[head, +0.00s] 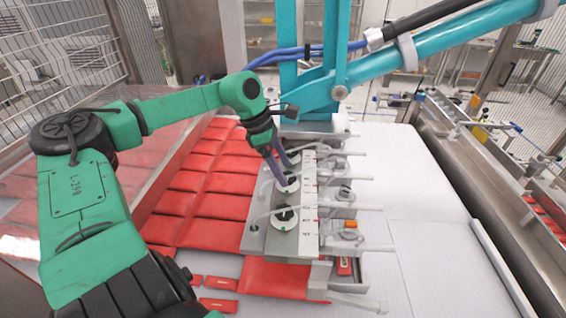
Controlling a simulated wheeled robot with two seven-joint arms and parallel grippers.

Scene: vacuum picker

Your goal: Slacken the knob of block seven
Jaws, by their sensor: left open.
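The vacuum picker's metal bar (281,237) runs away from me over the red packs. It carries a row of blocks with round white discs and dark knobs; the nearest knob (284,214) shows clearly. Small marks run along the bar's right edge, too small to read, so I cannot tell which block is seven. My green left arm comes in from the left. Its left gripper (287,172) points down with open purple-grey fingers over a disc farther along the bar. The fingers partly hide the knob there; I cannot tell whether they touch it. My right gripper is not in view.
A teal machine arm (455,42) with blue hoses stands behind the bar. Several pale pipes (350,206) stick out to the bar's right. Red packs (202,190) lie to its left. The white surface (425,180) on the right is clear. A wire fence stands at the far left.

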